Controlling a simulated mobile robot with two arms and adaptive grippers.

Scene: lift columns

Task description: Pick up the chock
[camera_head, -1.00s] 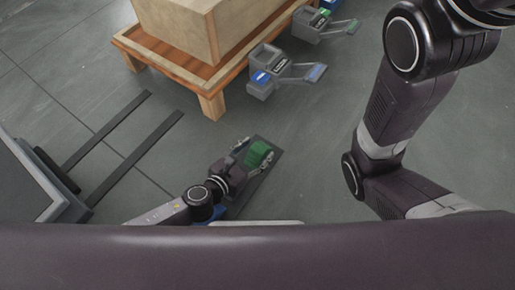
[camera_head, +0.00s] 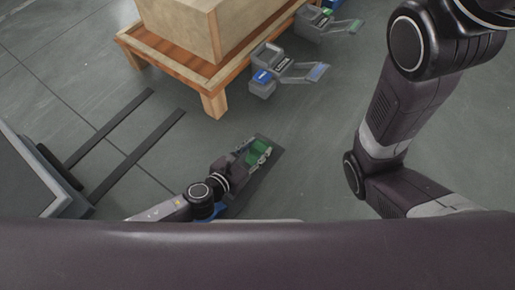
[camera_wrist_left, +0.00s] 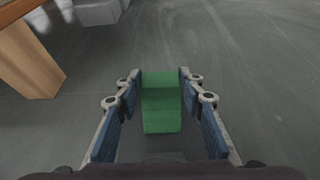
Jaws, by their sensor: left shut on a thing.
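The green chock (camera_head: 258,148) is at the end of my left gripper (camera_head: 254,151), low over a dark mat-like patch on the floor. In the left wrist view the chock (camera_wrist_left: 161,103) shows as a stepped green block between the two blue-padded fingers of my left gripper (camera_wrist_left: 160,80). The fingertips are shut on its far end, one on each side. I cannot tell whether its underside touches the surface below. My right arm shows at the right of the head view, but its gripper is out of view.
A wooden pallet (camera_head: 208,82) carries a large crate (camera_head: 185,30) at the upper middle. Grey lift devices (camera_head: 273,70) stand right of it, one farther back (camera_head: 318,22). Two dark forks (camera_head: 130,155) lie at the left. Floor right of the chock is clear.

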